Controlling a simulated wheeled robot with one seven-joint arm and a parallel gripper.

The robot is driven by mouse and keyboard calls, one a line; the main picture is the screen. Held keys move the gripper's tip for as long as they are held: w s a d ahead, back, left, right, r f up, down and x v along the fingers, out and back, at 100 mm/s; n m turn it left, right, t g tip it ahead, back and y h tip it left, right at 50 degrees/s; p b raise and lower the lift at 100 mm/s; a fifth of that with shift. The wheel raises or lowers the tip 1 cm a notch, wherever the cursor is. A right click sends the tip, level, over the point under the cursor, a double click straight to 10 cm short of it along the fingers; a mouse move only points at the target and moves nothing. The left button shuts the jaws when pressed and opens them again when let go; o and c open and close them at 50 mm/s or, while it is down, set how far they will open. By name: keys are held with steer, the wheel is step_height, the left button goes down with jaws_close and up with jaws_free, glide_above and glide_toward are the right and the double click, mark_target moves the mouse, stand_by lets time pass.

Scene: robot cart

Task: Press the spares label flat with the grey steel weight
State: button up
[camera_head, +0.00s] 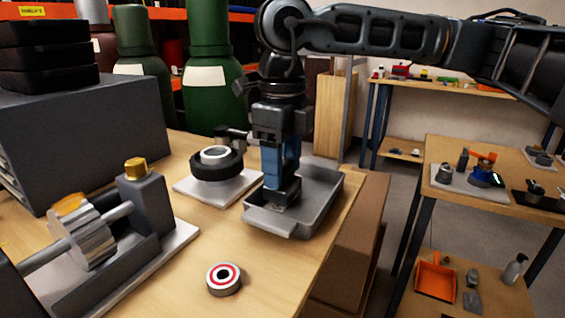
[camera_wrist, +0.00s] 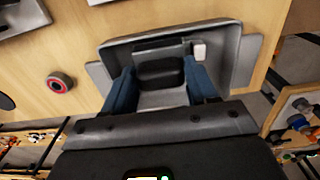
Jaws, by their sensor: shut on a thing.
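My gripper (camera_head: 281,178) points down over a grey metal tray (camera_head: 325,203) on the wooden bench. Its blue fingers are shut on a dark grey block, which I take for the grey steel weight (camera_head: 282,197). In the wrist view the weight (camera_wrist: 160,73) shows between the fingertips (camera_wrist: 160,84), over the tray (camera_wrist: 243,62). I cannot tell whether the weight touches the tray. I cannot make out the spares label; the weight and fingers may hide it.
A black-and-silver ring part (camera_head: 216,164) sits on a pale plate left of the tray. A red-and-white ringed disc (camera_head: 223,279) lies near the front. A shaft fixture (camera_head: 95,235) stands at left. A small white block (camera_wrist: 199,50) is by the tray's inside. Bench between is clear.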

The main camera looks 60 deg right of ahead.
steer(key=shift+f+b, duration=0.5)
steer(key=shift+f, duration=0.05)
stand_by(3.6)
stand_by(1.0)
steer(key=shift+r+p, duration=1.7)
steer(key=shift+r, duration=2.4)
